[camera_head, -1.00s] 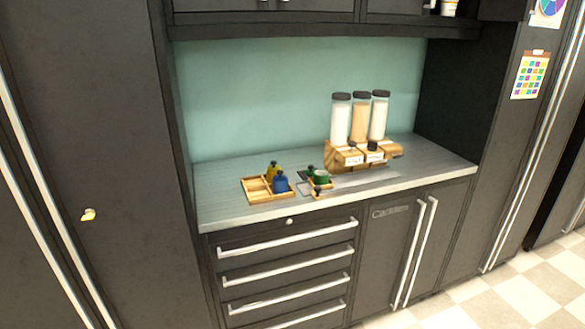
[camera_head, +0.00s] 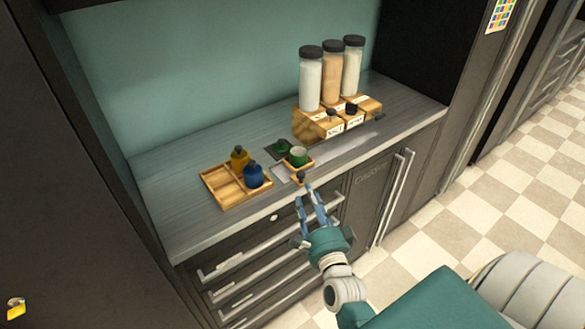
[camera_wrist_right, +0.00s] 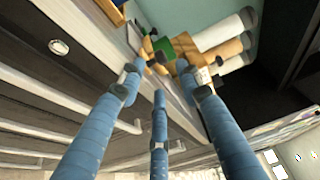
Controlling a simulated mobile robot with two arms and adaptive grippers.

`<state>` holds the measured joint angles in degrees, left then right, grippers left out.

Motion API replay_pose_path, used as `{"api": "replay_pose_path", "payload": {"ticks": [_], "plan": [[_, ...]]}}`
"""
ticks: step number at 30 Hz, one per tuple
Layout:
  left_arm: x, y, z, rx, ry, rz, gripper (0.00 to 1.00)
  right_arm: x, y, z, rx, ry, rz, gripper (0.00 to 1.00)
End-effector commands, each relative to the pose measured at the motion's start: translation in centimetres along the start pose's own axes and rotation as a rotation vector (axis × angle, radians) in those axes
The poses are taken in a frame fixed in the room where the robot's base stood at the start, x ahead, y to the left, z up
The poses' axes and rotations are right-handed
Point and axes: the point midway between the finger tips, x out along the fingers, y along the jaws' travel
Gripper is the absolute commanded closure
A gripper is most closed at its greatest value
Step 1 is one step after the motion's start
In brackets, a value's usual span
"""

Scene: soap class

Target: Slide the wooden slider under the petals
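The wooden slider (camera_head: 304,171) is a small tray with a dark knob at its front, near the counter's front edge. My left gripper is not in view.
A wooden compartment tray (camera_head: 221,188) with a yellow bottle (camera_head: 239,158) and a blue bottle (camera_head: 253,174) stands left of the slider. A dark green item (camera_head: 282,146) lies behind the slider. Drawer handles and the counter edge are close to my right gripper.

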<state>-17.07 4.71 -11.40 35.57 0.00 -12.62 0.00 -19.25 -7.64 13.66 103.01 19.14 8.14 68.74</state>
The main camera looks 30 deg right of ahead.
Motion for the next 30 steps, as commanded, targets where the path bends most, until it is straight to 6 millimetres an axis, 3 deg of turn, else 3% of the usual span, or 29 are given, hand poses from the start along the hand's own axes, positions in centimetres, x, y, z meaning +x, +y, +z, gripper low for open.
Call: {"api": "replay_pose_path", "payload": {"ticks": [7, 15, 20, 27, 28, 30], "plan": [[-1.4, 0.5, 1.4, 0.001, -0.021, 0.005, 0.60, 4.8, -0.4, 0.1, -0.003, -0.001, -0.002, 0.65], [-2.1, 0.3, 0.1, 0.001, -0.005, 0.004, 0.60, 8.8, -0.1, 0.1, -0.004, -0.002, 0.001, 0.65], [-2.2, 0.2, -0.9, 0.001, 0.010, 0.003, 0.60, 9.6, 0.0, 0.1, -0.004, -0.001, 0.001, 0.65], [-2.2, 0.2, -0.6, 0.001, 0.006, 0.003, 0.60, 9.6, 0.1, 0.1, -0.004, -0.001, 0.001, 0.65], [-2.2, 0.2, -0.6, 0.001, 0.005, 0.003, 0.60, 9.6, 0.1, 0.1, -0.004, -0.001, 0.001, 0.67], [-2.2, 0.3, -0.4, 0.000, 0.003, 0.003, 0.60, 9.6, 0.1, 0.1, -0.004, -0.002, 0.001, 0.81]]}}
